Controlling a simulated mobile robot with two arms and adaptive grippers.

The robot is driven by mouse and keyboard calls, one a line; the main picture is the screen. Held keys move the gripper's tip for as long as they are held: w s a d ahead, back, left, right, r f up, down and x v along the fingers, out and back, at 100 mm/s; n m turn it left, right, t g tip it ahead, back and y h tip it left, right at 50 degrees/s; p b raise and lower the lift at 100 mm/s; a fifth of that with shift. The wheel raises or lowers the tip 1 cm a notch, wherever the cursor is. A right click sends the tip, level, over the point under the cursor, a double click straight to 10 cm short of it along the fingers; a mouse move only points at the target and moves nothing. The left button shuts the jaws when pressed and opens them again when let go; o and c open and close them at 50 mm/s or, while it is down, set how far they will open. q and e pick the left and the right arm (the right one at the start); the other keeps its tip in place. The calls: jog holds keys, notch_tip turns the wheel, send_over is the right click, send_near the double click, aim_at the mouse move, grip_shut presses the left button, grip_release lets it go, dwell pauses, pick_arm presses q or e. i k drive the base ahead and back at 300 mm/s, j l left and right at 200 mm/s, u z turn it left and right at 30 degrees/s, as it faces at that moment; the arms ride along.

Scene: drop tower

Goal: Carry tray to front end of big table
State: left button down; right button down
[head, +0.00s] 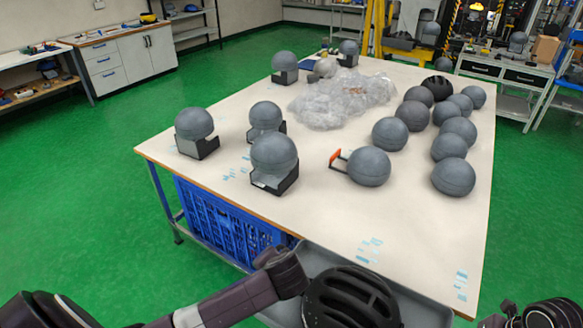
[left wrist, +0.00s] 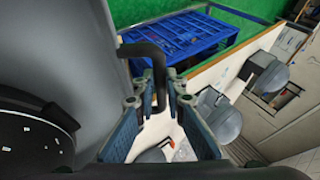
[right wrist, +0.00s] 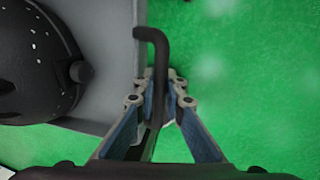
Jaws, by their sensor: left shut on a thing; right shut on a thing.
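The grey tray (head: 430,303) is at the bottom of the head view, at the near edge of the big table (head: 320,222), with a black helmet (head: 352,298) in it. The helmet also shows in the left wrist view (left wrist: 30,140) and the right wrist view (right wrist: 30,62). My left gripper (left wrist: 158,98) is shut on one dark bent tray handle (left wrist: 148,52). My right gripper (right wrist: 160,100) is shut on the other handle (right wrist: 152,40); green floor lies beneath it. Whether the tray touches the table is not clear.
Several grey balls (head: 453,177) stand on the table, some in dark holders (head: 197,147), with clear plastic wrap (head: 335,100) farther back. A second dark helmet (head: 437,88) lies among the balls. A blue crate (head: 225,222) sits under the table. Green floor (head: 80,190) is open to the left.

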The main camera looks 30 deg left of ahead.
aim_at(387, 231)
jog(key=i, duration=1.25)
